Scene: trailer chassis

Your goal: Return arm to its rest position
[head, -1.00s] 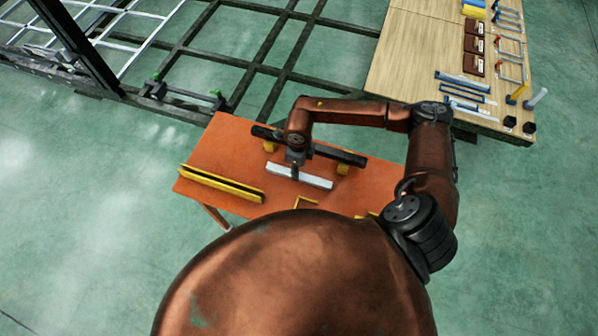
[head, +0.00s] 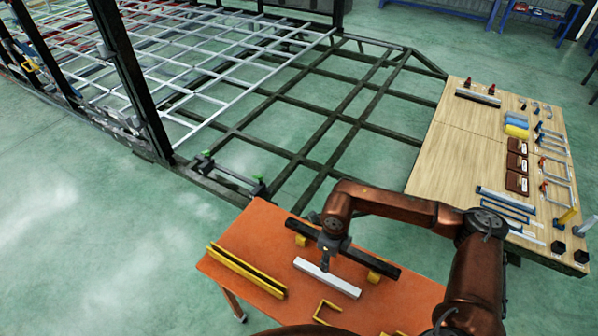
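My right arm comes in from the lower right and bends over the orange table (head: 385,304). Its gripper (head: 325,266) points down over the silver bar (head: 341,284), seen from above. The fingertips are small and dark, and I cannot tell whether they are open or shut, or whether they touch the bar. A long black bar (head: 378,261) rests on yellow blocks (head: 374,276) just behind the silver bar, partly hidden by my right wrist. My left arm and gripper are not in view.
A yellow rail (head: 246,271) and a yellow bracket (head: 321,311) lie on the orange table. A wooden table (head: 450,150) with tools and parts stands right. The dark trailer chassis frame (head: 325,130) lies behind. Green floor is clear at left.

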